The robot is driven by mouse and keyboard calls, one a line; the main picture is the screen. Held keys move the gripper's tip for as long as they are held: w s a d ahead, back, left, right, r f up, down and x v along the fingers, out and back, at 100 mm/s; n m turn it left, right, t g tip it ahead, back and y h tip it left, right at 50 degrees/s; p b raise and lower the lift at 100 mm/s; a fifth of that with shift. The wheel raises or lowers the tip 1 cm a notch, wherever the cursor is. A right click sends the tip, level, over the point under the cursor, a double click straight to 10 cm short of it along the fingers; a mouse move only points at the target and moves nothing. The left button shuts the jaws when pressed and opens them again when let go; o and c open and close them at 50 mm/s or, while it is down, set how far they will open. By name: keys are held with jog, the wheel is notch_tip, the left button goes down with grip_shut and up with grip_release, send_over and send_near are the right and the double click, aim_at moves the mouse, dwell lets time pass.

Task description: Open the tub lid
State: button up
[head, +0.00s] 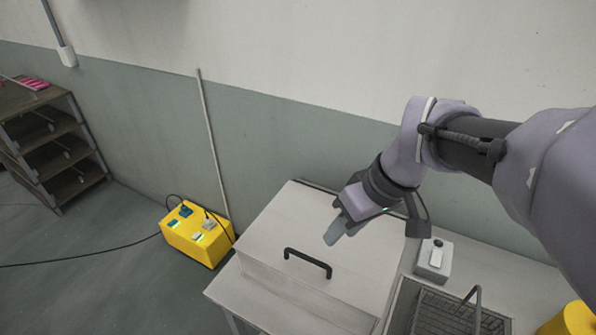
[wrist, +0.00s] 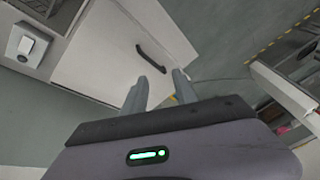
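The tub lid (head: 275,222) is a flat white panel on the boxy tub and lies closed in the head view. Its black bar handle (head: 308,262) is near the front edge. My gripper (head: 332,238) is above the lid, behind and right of the handle in the picture, and apart from it. In the wrist view the fingers of my gripper (wrist: 159,84) stand apart with nothing between them. The handle (wrist: 151,59) shows beyond the fingertips there, on the pale lid (wrist: 100,50).
A small grey box with a white switch (head: 434,257) and a wire rack (head: 440,312) are right of the tub. A yellow box (head: 195,236) with cables is on the floor at left. A brown shelf (head: 50,140) stands further left. The wall is close behind the tub.

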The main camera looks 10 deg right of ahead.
jog(key=w+d+f+n+g+y+p, duration=0.2)
jog(key=w+d+n, duration=0.25)
jog(key=w, duration=0.25)
jog(key=n+b, duration=0.1)
jog(key=b, duration=0.4)
send_over(313, 253)
jog(key=s, duration=0.4)
jog(key=f, duration=1.6)
jog(key=shift+s+a, duration=0.2)
jog(key=shift+a, duration=0.2)
grip_shut()
jog(key=shift+r, duration=0.1)
